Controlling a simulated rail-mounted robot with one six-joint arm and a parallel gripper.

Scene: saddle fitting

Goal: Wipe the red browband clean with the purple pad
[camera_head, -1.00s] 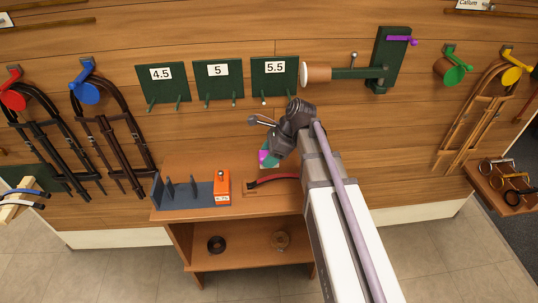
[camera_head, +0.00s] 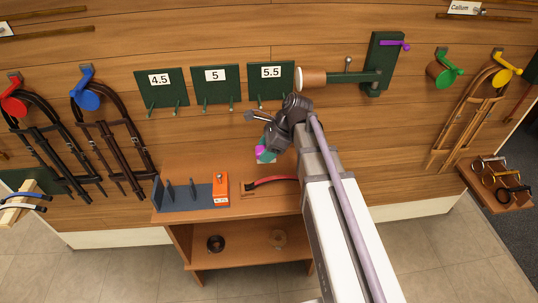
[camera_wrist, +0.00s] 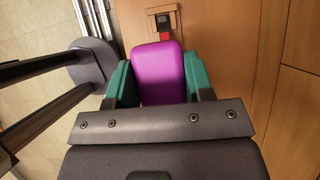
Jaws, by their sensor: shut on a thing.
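The purple pad (camera_wrist: 160,75) fills the middle of the wrist view, and my gripper (camera_wrist: 158,85) is shut on it between two green fingers. In the head view my gripper (camera_head: 267,150) holds the purple pad (camera_head: 261,151) above the bench, apart from the browband. The red browband (camera_head: 272,182) lies curved on a small wooden holder on the bench, below and to the right of the pad. Its right part is close to my arm. In the wrist view a small bit of red (camera_wrist: 164,36) shows just beyond the pad; most of the band is hidden there.
An orange box (camera_head: 220,188) stands left of the browband. A grey rack with upright dividers (camera_head: 186,203) is further left. Green saddle-size panels (camera_head: 217,84) hang on the wall behind. The wooden bench (camera_head: 190,170) is bare behind the browband.

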